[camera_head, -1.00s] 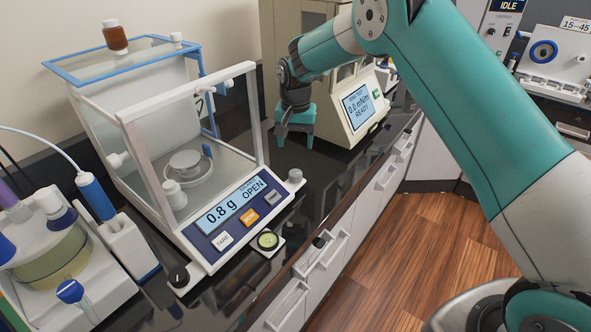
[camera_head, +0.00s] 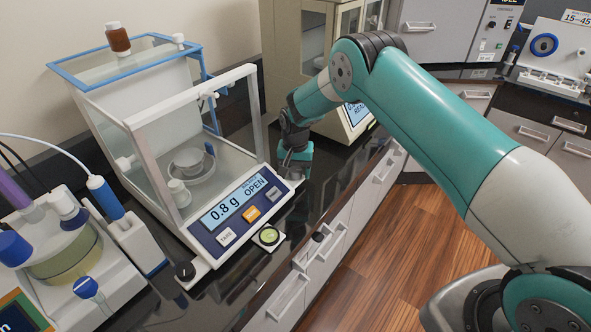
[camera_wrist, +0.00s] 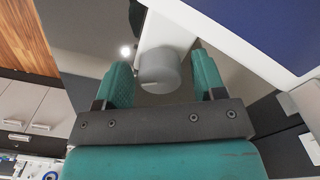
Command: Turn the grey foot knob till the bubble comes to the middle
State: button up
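The grey foot knob (camera_wrist: 159,72) shows in the wrist view as a short grey cylinder at the corner of the balance. My gripper (camera_wrist: 163,80) is open, with one green finger on each side of the knob and a visible gap on both sides. In the head view my gripper (camera_head: 294,168) points down at the right front corner of the balance (camera_head: 236,215) and hides the knob. The round green bubble level (camera_head: 269,236) sits on a small plate at the balance's front edge. The bubble is too small to place surely.
The display reads 0.8 g OPEN. A beige instrument (camera_head: 283,45) stands behind my gripper. A titration vessel (camera_head: 65,255) is at the left. The counter's front edge and drawers run along the right.

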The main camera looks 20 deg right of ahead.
jog(key=c, duration=0.8)
jog(key=shift+o, duration=0.2)
jog(key=shift+f+n+b, duration=0.15)
jog(key=shift+n+b, duration=0.25)
jog(key=shift+b, duration=0.15)
jog(key=shift+n+b, duration=0.6)
jog(key=shift+b, duration=0.15)
jog(key=n+b, duration=0.3)
jog(key=n, duration=0.1)
jog(key=shift+b, duration=0.4)
jog(key=n+b, duration=0.2)
jog(key=n, duration=0.1)
jog(key=shift+n, duration=0.4)
jog(key=shift+n+b, duration=0.8)
jog(key=shift+n, duration=1.1)
jog(key=shift+r, duration=0.2)
